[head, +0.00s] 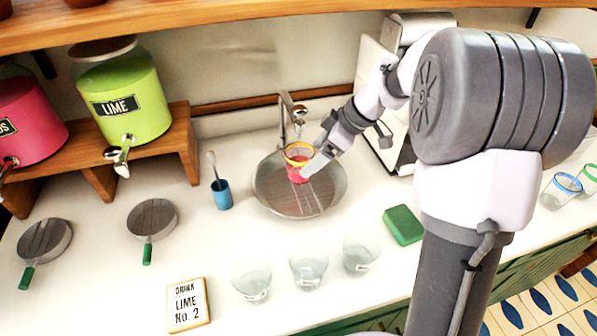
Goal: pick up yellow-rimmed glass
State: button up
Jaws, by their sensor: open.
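The yellow-rimmed glass (298,153) has red or pink contents and stands over the round metal sink (275,199), below the tap. My gripper (318,160) is at the glass's right side, its near finger overlapping the lower right of the glass in the picture. The jaws are open. The far finger is hard to make out, so I cannot tell whether the glass is between the fingers or touched by them.
Three clear glasses (308,268) stand along the front of the counter. A green sponge (403,225) lies right of the sink, and a blue cup (222,194) stands left of it. The tap (292,110) rises behind. Blue-rimmed (562,190) and green-rimmed (591,174) glasses are far right.

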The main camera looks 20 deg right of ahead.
aim_at(300, 167)
jog(key=b+x, duration=0.2)
jog(key=x, duration=0.4)
jog(key=shift+s+a+f+b, duration=0.1)
jog(key=shift+s+a+b, duration=0.05)
jog(key=shift+a+b, duration=0.15)
jog(key=shift+a+f, duration=0.1)
jog(key=shift+c, duration=0.7)
jog(key=c, duration=1.7)
jog(key=shift+o, duration=0.2)
jog(key=shift+r+p, duration=0.25)
jog(key=shift+p, duration=0.15)
